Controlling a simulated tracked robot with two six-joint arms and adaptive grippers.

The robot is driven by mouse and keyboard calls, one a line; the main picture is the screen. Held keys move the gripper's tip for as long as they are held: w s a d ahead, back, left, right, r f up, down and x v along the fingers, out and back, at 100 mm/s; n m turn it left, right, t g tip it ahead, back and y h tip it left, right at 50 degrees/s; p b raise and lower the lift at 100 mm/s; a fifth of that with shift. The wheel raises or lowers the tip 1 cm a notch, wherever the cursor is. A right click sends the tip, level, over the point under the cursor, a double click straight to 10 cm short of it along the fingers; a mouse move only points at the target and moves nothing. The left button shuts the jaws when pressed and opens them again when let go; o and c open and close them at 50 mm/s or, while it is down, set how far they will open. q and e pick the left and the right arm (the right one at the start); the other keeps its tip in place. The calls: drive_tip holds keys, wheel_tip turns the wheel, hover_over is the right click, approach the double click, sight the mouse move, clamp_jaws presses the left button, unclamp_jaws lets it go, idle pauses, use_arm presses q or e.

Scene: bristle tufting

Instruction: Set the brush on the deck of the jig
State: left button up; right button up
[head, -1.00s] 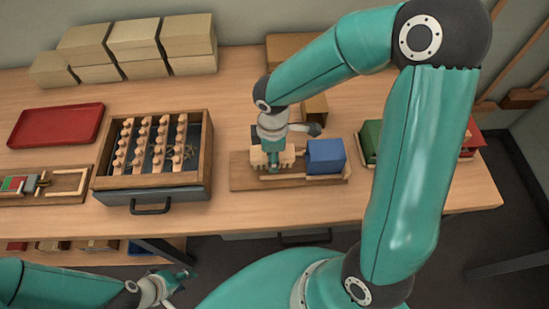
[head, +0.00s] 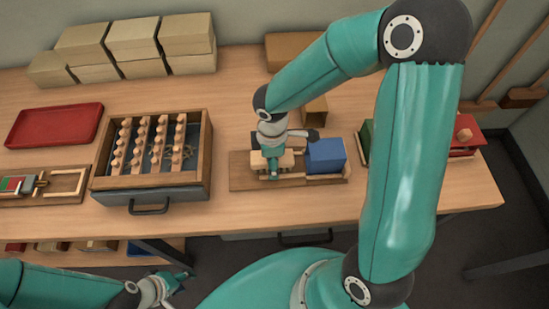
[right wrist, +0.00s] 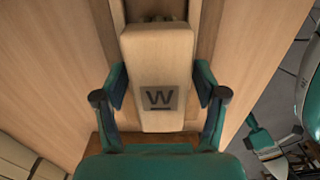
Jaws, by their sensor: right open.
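The brush (right wrist: 158,60), a pale wooden block marked with a dark W, lies between the fingers of my right gripper (right wrist: 158,92) in the right wrist view. The fingers are open, one on each side of it. In the head view the brush (head: 287,160) shows partly under this gripper (head: 272,168), over the jig (head: 240,172), a flat wooden board. The gripper covers the contact, so I cannot tell whether the brush rests fully on the deck. My left gripper (head: 180,281) is low at the lower left, in front of the table, open and empty.
A blue block (head: 325,155) sits on the right of the jig. A wooden-framed box with pegged strips (head: 207,150) stands to the left, with a red tray (head: 55,125) beyond. Pale blocks (head: 135,45) are stacked at the back. Green and red items lie to the right.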

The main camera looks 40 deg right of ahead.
drive_tip(key=shift+r, duration=0.15)
wheel_tip(320, 180, up, 12)
drive_tip(key=p, duration=0.1)
idle(0.3)
idle(0.3)
